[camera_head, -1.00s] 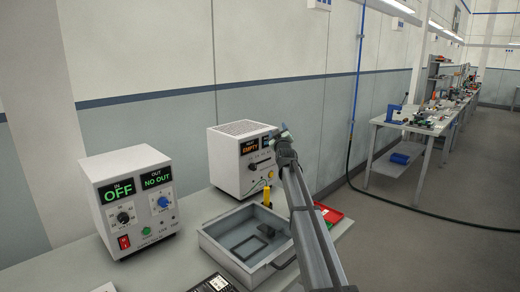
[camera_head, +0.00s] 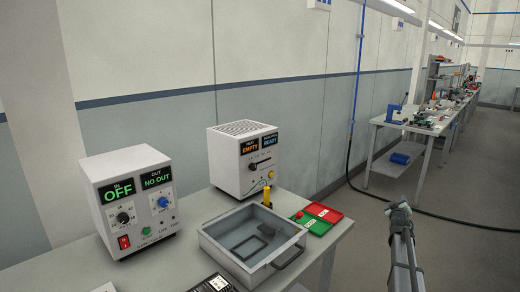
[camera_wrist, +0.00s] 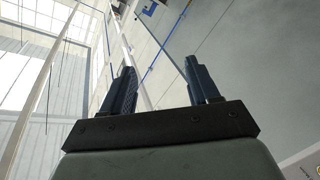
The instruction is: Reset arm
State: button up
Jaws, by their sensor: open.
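My gripper (camera_wrist: 163,90) shows in the wrist view with its two dark fingers apart and nothing between them. In the head view my arm stands at the right, clear of the bench, and its end is too small there to make out the fingers. The wrist view looks toward the wall and the bright ceiling side.
The bench (camera_head: 75,266) holds a power unit (camera_head: 130,200) reading OFF and NO OUT, a second unit (camera_head: 226,163) reading EMPTY and READY, a grey tray (camera_head: 222,262), a yellow-handled tool (camera_head: 267,196), and green (camera_head: 317,226) and red (camera_head: 324,211) trays. Open floor lies right of it.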

jog(key=s+d+f+m+g+h, duration=0.1)
jog(key=s+d+f+g, duration=0.1)
jog(key=s+d+f, duration=0.55)
jog(key=s+d+f+m+g+h, duration=0.15)
jog(key=s+d+f, duration=0.25)
jog(key=s+d, duration=0.6)
jog(key=s+f+g, duration=0.2)
jog(key=s+f, duration=0.5)
jog(key=s+a+f+g+y, duration=0.2)
jog(key=s+a+f, duration=0.2)
jog(key=a+f, duration=0.65)
jog(key=s+a+f+g+y, duration=0.3)
jog(key=a+f, duration=0.4)
jog(key=a, duration=0.6)
jog(key=s+a+f+g+y, duration=0.15)
jog(key=s+a+f, duration=0.35)
jog(key=a+f, duration=0.55)
jog(key=s+a+f+g+y, duration=0.3)
jog(key=s+a+g, duration=0.1)
jog(key=s+a, duration=1.05)
jog(key=s+a+g, duration=0.3)
jog(key=s+a, duration=0.2)
jog(key=s, duration=0.5)
jog(key=s+a+g, duration=0.3)
jog(key=s+a, duration=0.3)
jog(key=s, duration=0.4)
jog(key=shift+s+a+r+m, duration=0.2)
jog(key=shift+s+r+m, duration=0.15)
